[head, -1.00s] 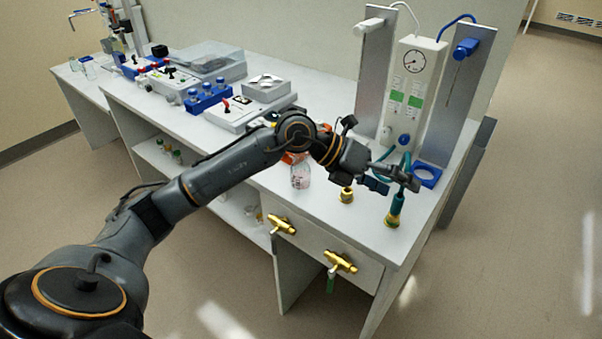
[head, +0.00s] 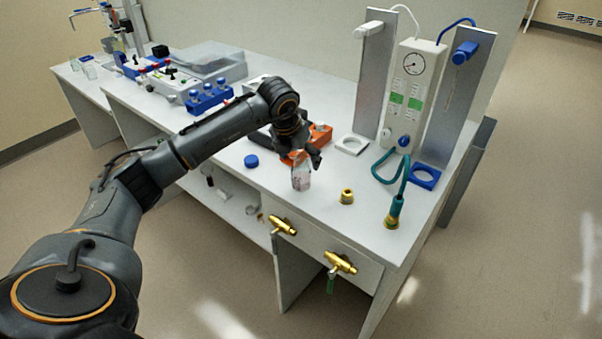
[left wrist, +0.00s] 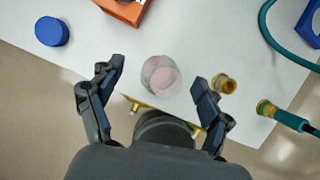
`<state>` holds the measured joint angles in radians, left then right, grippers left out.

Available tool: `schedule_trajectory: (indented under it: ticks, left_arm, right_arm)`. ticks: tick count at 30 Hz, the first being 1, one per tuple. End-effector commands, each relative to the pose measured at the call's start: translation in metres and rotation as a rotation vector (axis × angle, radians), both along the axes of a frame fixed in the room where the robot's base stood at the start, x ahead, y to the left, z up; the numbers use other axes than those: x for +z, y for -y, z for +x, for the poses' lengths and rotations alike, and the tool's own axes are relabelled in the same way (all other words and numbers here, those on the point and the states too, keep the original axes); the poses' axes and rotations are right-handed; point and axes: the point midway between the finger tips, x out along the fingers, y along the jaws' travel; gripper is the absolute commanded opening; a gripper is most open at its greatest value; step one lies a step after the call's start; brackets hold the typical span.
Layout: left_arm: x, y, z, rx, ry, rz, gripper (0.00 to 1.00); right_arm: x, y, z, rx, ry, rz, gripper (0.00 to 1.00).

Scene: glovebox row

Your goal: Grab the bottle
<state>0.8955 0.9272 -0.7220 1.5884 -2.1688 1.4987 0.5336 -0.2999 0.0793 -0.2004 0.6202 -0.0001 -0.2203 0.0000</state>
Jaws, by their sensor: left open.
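The bottle (head: 301,177) is clear with pinkish contents and stands on the white bench near its front edge, just below my left gripper (head: 300,158) in the head view. In the left wrist view the bottle (left wrist: 160,75) is seen from above, between and beyond the fingertips of my open left gripper (left wrist: 158,80). The fingers appear apart from it on both sides. A blue cap (head: 251,161) lies on the bench to the left of the bottle. My right gripper is in neither view.
A brass fitting (head: 347,196) stands right of the bottle, and a teal hose (head: 402,178) ends in another farther right. An orange object (head: 320,134) lies behind. Brass valves (head: 283,226) stick out from the bench front. Blue and white ring holders stand by the gauge panel (head: 412,95).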

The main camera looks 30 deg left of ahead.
Motion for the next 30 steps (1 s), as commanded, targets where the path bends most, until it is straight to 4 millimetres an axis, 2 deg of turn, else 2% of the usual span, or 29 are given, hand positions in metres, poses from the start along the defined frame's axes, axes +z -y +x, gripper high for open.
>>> schedule_trajectory:
  ticks: [4, 8, 12, 21, 30]
  left_arm:
    - [-0.011, 0.002, 0.003, 0.000, -0.004, -0.001, 0.79]
    - [-0.031, 0.004, 0.008, 0.000, -0.006, -0.002, 0.79]
    - [-0.047, 0.003, 0.015, 0.001, -0.002, -0.002, 0.79]
    - [-0.051, 0.002, 0.017, 0.000, 0.000, -0.001, 0.77]
    - [-0.051, 0.002, 0.017, 0.000, 0.000, -0.001, 0.15]
  right_arm:
    - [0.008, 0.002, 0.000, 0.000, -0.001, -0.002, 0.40]
    - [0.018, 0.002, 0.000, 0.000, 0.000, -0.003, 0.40]
    - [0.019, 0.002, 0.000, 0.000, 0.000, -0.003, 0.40]
    - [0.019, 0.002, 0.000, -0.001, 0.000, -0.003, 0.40]
    - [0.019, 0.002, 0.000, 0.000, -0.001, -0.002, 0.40]
